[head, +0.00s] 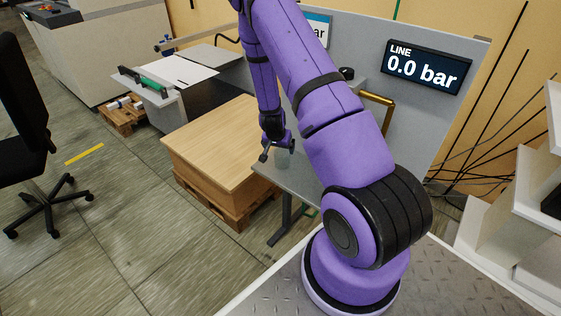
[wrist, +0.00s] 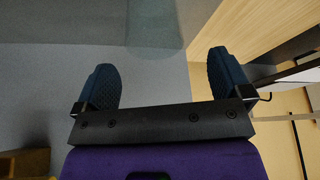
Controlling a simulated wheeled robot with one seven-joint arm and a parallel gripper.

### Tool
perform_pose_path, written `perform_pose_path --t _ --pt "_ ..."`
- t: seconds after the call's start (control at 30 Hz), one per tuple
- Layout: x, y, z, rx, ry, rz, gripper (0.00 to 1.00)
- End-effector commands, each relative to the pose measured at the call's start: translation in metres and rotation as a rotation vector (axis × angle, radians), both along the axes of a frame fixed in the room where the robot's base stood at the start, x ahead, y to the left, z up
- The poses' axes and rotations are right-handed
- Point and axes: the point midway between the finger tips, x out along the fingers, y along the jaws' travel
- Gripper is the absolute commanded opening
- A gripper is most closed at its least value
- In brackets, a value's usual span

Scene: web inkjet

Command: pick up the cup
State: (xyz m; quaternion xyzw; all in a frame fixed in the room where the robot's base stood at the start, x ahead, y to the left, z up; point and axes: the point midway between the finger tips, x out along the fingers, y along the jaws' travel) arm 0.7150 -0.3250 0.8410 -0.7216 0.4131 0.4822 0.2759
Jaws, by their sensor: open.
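The cup (head: 283,159) looks translucent and grey-green, and it stands on a small grey table (head: 297,180) in the head view. In the wrist view the cup (wrist: 155,24) shows as a faint see-through shape at the top edge, partly cut off by the frame. My gripper (head: 276,151) is right at the cup in the head view and hides part of it. In the wrist view my gripper (wrist: 162,68) has its two dark fingers wide apart, with nothing between them. The cup lies beyond the fingertips there.
A stack of wooden boards (head: 215,145) on a pallet stands left of the table. A grey panel with a pressure display (head: 426,67) stands behind. A black office chair (head: 25,140) is at the far left. White shelves (head: 510,215) are at the right. Floor between chair and pallet is clear.

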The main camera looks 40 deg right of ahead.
Motion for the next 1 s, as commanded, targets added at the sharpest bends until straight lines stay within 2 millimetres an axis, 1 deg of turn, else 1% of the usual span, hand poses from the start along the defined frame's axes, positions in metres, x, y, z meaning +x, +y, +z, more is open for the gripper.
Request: perform_pose_path --t 0.03,0.1,0.37,0.6,0.7,0.8,1.0 --pt "0.001 -0.003 -0.008 0.0 0.002 -0.002 0.96" --pt "0.003 -0.006 -0.016 0.0 0.001 0.0 0.96" --pt "0.005 -0.011 -0.031 0.001 0.001 -0.001 0.96" --pt "0.006 -0.022 -0.062 0.0 0.001 0.0 0.96" --pt "0.008 -0.025 -0.07 0.001 0.001 0.001 0.96" --pt "0.009 -0.027 -0.074 0.001 0.001 0.0 0.96" --pt "0.009 -0.027 -0.074 0.0 0.0 0.001 0.96"
